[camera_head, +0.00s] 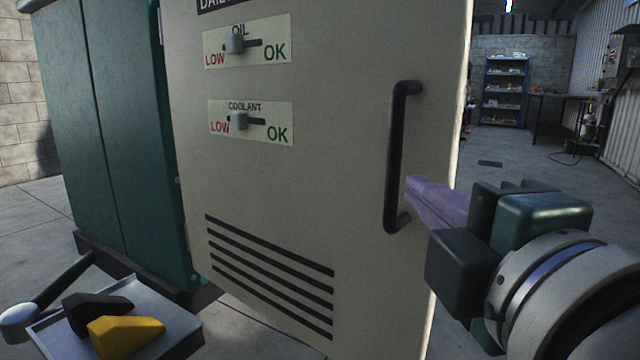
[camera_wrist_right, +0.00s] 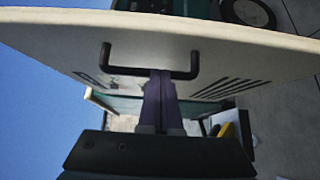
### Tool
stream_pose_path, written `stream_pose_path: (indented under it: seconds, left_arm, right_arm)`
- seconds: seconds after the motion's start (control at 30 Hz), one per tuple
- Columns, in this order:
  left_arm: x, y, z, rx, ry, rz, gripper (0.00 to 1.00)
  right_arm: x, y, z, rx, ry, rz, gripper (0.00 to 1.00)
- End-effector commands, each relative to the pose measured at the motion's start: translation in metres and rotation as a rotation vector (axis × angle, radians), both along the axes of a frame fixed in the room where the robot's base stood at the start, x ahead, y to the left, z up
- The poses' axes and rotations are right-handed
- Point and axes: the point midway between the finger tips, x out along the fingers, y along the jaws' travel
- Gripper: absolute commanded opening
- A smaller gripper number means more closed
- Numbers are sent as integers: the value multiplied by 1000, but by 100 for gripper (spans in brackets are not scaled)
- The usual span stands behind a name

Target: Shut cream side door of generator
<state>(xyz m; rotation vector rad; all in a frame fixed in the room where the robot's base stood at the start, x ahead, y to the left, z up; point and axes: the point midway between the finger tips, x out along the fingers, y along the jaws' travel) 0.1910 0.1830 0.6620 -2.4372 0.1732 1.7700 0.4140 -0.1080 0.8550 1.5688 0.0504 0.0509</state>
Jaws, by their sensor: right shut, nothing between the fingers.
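The cream side door (camera_head: 300,150) of the generator stands open, its left edge beside the green generator body (camera_head: 110,120). Its black bar handle (camera_head: 394,155) is upright near the door's right edge. My right gripper (camera_head: 412,192) is shut and empty, with purple fingers. Its tips are just right of the handle's lower half. In the right wrist view the fingers (camera_wrist_right: 160,78) reach the middle of the handle (camera_wrist_right: 150,73), overlapping it; I cannot tell whether they touch. The door (camera_wrist_right: 230,45) spans that view. My left gripper is not in view.
A grey tray (camera_head: 185,328) with a black wedge (camera_head: 90,308) and a yellow wedge (camera_head: 125,336) is at the lower left, below the door. Blue shelving (camera_head: 505,92) and a workbench (camera_head: 553,98) stand far back. The floor (camera_head: 535,170) at right is mostly clear.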

Motion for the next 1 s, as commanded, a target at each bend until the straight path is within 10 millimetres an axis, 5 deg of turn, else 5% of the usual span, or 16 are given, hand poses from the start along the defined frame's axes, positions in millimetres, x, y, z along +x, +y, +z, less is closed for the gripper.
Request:
stream_pose_path:
  seconds: [0.3, 1.0]
  left_arm:
    - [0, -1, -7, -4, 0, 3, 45]
    - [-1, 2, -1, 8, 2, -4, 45]
  right_arm:
    - [29, -24, -1, -1, 0, 0, 0]
    - [40, -43, 2, -6, 0, 22, 0]
